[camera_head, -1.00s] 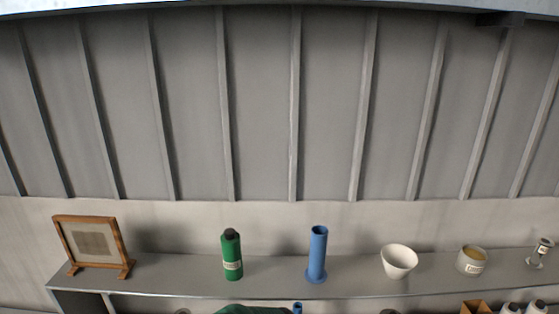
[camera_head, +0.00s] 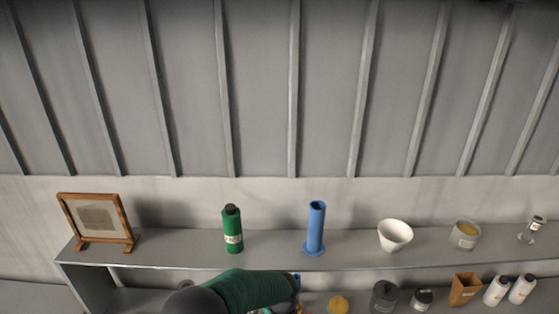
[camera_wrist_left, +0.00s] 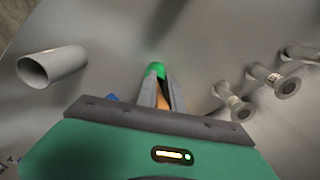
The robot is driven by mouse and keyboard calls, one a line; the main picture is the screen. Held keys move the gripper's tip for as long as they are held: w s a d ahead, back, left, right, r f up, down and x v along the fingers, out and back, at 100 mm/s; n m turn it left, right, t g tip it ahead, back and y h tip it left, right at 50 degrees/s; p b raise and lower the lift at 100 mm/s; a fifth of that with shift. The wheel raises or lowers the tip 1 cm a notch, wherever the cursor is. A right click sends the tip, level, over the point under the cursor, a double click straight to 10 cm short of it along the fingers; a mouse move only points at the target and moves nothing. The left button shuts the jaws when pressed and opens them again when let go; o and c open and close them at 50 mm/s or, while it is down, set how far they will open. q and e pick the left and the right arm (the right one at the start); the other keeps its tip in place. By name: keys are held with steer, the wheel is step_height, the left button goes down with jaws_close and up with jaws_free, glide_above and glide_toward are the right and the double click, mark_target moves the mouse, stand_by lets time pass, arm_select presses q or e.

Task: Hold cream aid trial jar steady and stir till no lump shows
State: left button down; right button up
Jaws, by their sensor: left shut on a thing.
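My left gripper (camera_wrist_left: 160,95) is shut on a slim thing with a green end (camera_wrist_left: 155,70) and an orange-brown part between the fingers; what it is I cannot tell. In the head view a green-sleeved arm of mine comes up at the bottom, its gripper end not clear. No lumps can be made out. My right gripper is not in view.
The shelf (camera_head: 350,262) also holds a wooden frame (camera_head: 127,218), a green bottle (camera_head: 232,240), a blue cylinder (camera_head: 316,225) and a white bowl (camera_head: 395,236). Below are a dark jar (camera_head: 384,296), a brown box (camera_head: 464,289) and white bottles (camera_head: 496,290).

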arm_select(q)
step_height(320, 180, up, 3)
steer(key=shift+d+r+p, duration=0.1)
steer(key=shift+p, duration=0.65)
steer(key=shift+r+p, duration=2.4)
steer(key=shift+r, duration=1.4)
